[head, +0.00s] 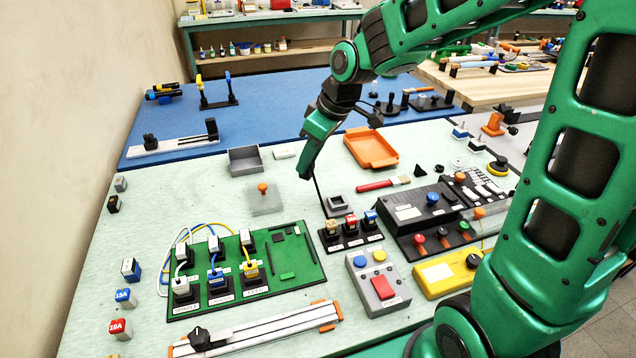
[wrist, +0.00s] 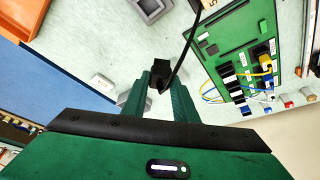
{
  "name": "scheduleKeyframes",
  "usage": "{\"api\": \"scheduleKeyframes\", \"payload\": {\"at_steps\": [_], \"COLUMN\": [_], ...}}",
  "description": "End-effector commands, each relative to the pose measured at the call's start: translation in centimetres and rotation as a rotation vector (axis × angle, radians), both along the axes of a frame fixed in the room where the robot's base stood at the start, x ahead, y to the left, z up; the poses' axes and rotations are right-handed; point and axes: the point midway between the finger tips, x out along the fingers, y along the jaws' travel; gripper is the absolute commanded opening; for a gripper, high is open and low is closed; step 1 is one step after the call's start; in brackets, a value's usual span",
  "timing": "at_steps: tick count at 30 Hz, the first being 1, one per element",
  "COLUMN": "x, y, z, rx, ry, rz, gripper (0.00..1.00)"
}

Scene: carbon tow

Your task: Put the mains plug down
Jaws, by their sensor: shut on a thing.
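My gripper (head: 306,172) is over the pale green worktop, near its middle. It is shut on the black mains plug (wrist: 160,69), which shows between the green fingertips (wrist: 160,86) in the wrist view. A black cable (wrist: 186,42) runs from the plug up the wrist view. In the head view the cable (head: 319,197) passes down toward the worktop beside a small grey square holder (head: 338,208). The plug itself is mostly hidden by the gripper in the head view. I cannot tell exactly how high it is above the worktop.
A clear block with an orange knob (head: 265,203) stands left of the cable. A grey open tray (head: 246,163) and an orange tray (head: 372,151) lie behind. A green wired board (head: 290,285), black switch blocks (head: 350,238) and a red-handled tool (head: 376,185) are nearby. Bare worktop shows at left (head: 165,195).

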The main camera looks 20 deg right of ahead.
Motion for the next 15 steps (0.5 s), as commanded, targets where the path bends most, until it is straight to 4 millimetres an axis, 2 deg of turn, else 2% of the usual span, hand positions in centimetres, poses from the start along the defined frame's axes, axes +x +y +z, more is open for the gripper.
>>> {"api": "scheduleKeyframes", "payload": {"at_steps": [9, 15], "x": [0.0, 2.0], "y": [1.1, -0.5], "z": [-0.1, -1.7], "rx": [0.0, 0.0], "ry": [0.0, 0.005], "rz": [0.016, 0.015], "gripper": [0.04, 0.04]}}
